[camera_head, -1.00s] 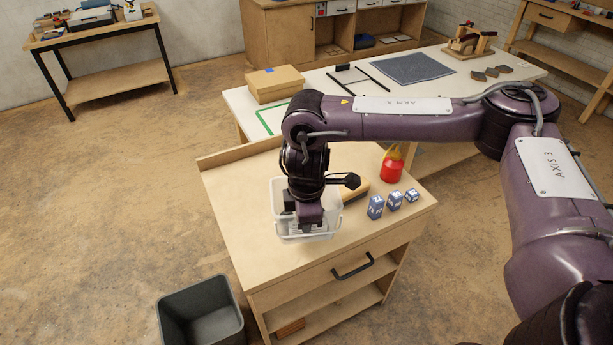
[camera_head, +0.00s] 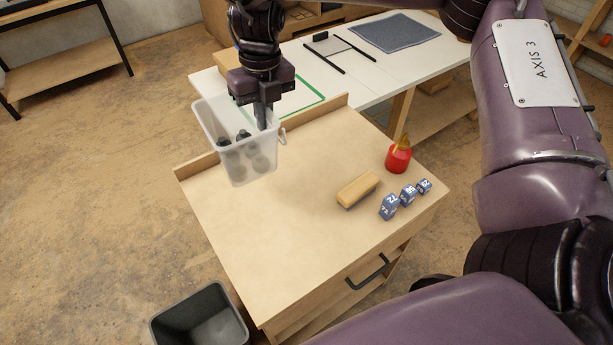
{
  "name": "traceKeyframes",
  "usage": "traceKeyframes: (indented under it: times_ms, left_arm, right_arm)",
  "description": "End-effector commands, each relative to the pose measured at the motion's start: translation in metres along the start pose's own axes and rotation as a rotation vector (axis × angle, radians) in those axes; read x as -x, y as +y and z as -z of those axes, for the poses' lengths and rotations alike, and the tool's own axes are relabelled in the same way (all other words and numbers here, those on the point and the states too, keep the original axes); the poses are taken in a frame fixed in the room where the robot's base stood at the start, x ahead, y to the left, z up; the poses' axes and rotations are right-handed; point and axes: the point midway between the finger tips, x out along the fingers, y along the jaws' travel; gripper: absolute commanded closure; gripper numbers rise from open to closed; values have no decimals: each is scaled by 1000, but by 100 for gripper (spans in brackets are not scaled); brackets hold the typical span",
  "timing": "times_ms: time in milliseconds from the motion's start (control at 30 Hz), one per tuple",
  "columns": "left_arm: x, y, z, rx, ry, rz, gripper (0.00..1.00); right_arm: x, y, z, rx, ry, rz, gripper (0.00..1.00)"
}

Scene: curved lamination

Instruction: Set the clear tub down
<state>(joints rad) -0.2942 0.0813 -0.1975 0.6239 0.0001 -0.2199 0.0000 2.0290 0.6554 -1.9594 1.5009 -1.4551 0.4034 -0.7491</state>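The clear tub (camera_head: 208,133) is a translucent box with several dark round-ended pieces showing inside. It appears held up over the far left edge of the wooden cart top (camera_head: 250,225). My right gripper (camera_head: 263,118) points down at the tub's right side, with a finger at the rim, and appears shut on the tub wall; the other finger is partly hidden. A green tape outline (camera_head: 312,104) lies on the white table (camera_head: 375,75) behind, partly hidden by my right gripper. My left gripper is out of view.
A wooden-backed brush (camera_head: 358,188), a red container (camera_head: 398,160) and blue numbered blocks (camera_head: 389,207) stand on the cart's right side. A grey bin (camera_head: 200,318) stands on the floor.

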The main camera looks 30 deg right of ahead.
Motion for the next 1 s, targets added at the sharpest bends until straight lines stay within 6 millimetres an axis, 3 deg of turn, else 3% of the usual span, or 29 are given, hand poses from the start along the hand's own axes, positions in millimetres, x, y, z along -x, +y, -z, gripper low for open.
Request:
traceKeyframes:
  times_ms: [167,433,700,1000]
  left_arm:
    - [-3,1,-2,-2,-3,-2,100]
    - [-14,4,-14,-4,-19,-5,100]
    - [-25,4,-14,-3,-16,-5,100]
    - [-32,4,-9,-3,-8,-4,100]
  right_arm:
    - [-10,-1,0,52,7,-2,100]
    - [-81,-5,1,50,12,-3,100]
    - [-144,-8,0,49,8,-2,100]
    - [-175,-10,0,49,7,-1,100]
